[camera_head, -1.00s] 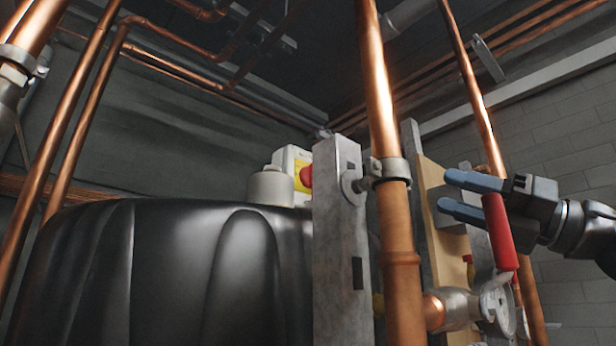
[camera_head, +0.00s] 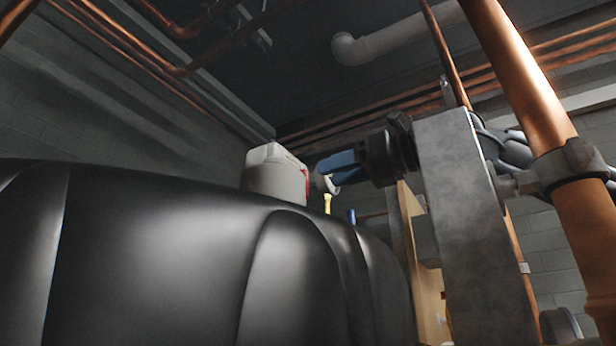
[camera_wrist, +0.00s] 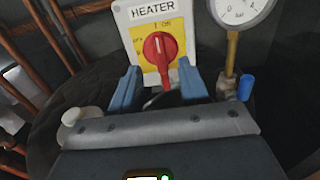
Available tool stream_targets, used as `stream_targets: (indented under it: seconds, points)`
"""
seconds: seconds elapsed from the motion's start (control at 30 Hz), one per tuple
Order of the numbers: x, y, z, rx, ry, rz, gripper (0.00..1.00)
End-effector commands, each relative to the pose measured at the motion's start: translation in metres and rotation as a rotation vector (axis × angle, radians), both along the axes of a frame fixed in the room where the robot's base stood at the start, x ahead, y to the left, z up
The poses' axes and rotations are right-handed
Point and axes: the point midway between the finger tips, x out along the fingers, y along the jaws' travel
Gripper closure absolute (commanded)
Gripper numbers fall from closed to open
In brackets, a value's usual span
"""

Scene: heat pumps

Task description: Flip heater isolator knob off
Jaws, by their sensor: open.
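The heater isolator is a white box (camera_wrist: 124,16) labelled HEATER, with a yellow plate (camera_wrist: 140,43) and a red knob (camera_wrist: 160,48). In the wrist view it stands just beyond my gripper (camera_wrist: 157,85), whose two blue fingers are apart. The knob shows above and between the fingertips, with no clear contact. Its grip bar looks near upright, by the I/On mark. In the head view the white box (camera_head: 273,153) sits on the black tank behind a grey cylinder, with only a sliver of red at its right edge. My gripper (camera_head: 338,167) reaches it from the right.
A pressure gauge (camera_wrist: 240,8) on a brass stem stands right of the isolator, with a blue handle (camera_wrist: 246,87) close by. The black tank (camera_head: 150,255) fills the lower left. A grey metal post (camera_head: 465,210) and a copper pipe (camera_head: 520,70) stand at the right.

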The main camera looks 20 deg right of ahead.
Motion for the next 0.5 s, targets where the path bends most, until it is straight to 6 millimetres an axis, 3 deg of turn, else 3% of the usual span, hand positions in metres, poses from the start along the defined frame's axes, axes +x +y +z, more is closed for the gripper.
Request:
stream_targets:
  seconds: [0.23, 0.5]
  points:
    - [0.030, 0.023, 0.003, 0.001, 0.001, 0.003, 0.55]
    - [0.043, 0.032, 0.001, 0.001, 0.000, 0.002, 0.55]
